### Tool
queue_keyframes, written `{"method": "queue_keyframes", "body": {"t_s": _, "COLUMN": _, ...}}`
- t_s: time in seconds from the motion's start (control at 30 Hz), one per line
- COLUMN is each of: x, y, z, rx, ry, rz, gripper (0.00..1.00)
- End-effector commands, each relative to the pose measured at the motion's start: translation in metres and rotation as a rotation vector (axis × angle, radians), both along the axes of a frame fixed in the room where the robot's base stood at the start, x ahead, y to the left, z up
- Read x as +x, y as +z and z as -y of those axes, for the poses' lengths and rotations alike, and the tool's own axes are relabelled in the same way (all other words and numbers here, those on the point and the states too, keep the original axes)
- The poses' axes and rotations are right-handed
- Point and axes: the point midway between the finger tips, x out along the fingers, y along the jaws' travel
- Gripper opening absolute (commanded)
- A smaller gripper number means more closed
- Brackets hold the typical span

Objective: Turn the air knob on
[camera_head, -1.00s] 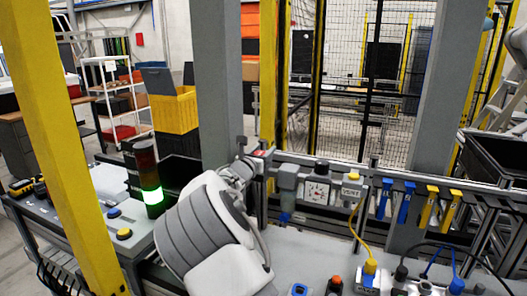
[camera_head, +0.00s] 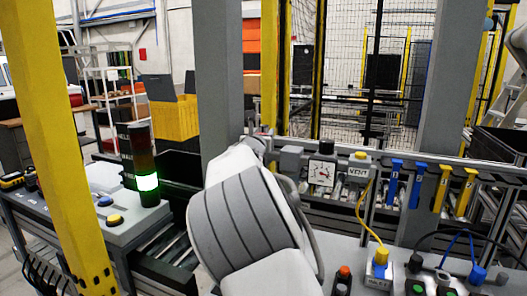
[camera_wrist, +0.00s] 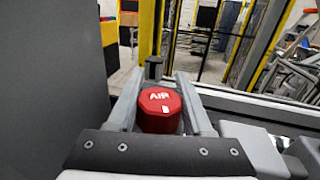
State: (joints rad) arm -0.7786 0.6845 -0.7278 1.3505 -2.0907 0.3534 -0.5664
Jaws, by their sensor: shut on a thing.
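The air knob (camera_wrist: 158,112) is red, with "AIR" in white letters on its face. In the wrist view it sits between the two grey fingers of my gripper (camera_wrist: 161,92), which are shut on its sides. A small white mark shows on the knob's side near the right finger. In the head view my gripper (camera_head: 260,139) is at the left end of the fixture rail, mostly hidden behind my own arm. The knob cannot be made out clearly there.
Right of my gripper are a pressure gauge (camera_head: 321,172) and a VENT block (camera_head: 359,167) with a yellow hose. Blue and yellow handles hang further right. A grey post (camera_head: 219,85) stands close behind my arm.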

Motion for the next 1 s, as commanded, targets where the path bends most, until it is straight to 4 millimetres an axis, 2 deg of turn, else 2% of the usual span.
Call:
{"method": "queue_keyframes", "body": {"t_s": 0.03, "x": -0.0002, "y": -0.0087, "z": 0.0013, "rx": 0.003, "ry": 0.016, "rz": 0.004, "gripper": 0.00}}
{"method": "queue_keyframes", "body": {"t_s": 0.07, "x": -0.0001, "y": -0.0089, "z": 0.0012, "rx": 0.003, "ry": 0.026, "rz": 0.004, "gripper": 0.00}}
{"method": "queue_keyframes", "body": {"t_s": 1.0, "x": 0.0004, "y": -0.0033, "z": -0.0068, "rx": 0.000, "ry": 0.293, "rz": -0.001, "gripper": 0.00}}
